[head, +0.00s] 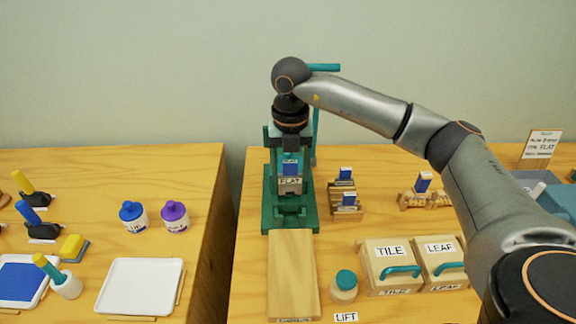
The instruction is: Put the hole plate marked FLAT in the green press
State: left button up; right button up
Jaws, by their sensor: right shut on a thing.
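The green press (309,215) stands near the back of the right table. My right gripper (291,154) comes down from above, inside the press frame. It is shut on the hole plate marked FLAT (290,183), which has a blue tab on top and a white label facing me. The plate is upright within the press, above its green base. I cannot tell whether it touches the press. The fingertips are small and partly hidden by the wrist and the press. My left gripper is out of view.
A wooden board (293,270) lies in front of the press. Blue-tabbed blocks (346,200) stand in a wooden rack to its right. Boxes marked TILE (390,253) and LEAF (440,250), with teal handles, and a teal-lidded jar (345,284) are nearer. A gap separates the left table.

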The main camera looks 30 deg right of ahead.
aim_at(290, 186)
jog(key=shift+f+b, duration=2.05)
jog(key=shift+f, duration=0.65)
jog(key=shift+f+b, duration=0.5)
jog(key=shift+f, duration=0.3)
jog(key=shift+f+b, duration=0.9)
jog(key=shift+f, duration=0.8)
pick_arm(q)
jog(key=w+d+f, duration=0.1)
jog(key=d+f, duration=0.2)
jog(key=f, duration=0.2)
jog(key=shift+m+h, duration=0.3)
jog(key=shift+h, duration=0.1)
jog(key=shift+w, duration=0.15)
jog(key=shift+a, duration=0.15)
pick_arm(e)
jog(key=o, duration=1.5)
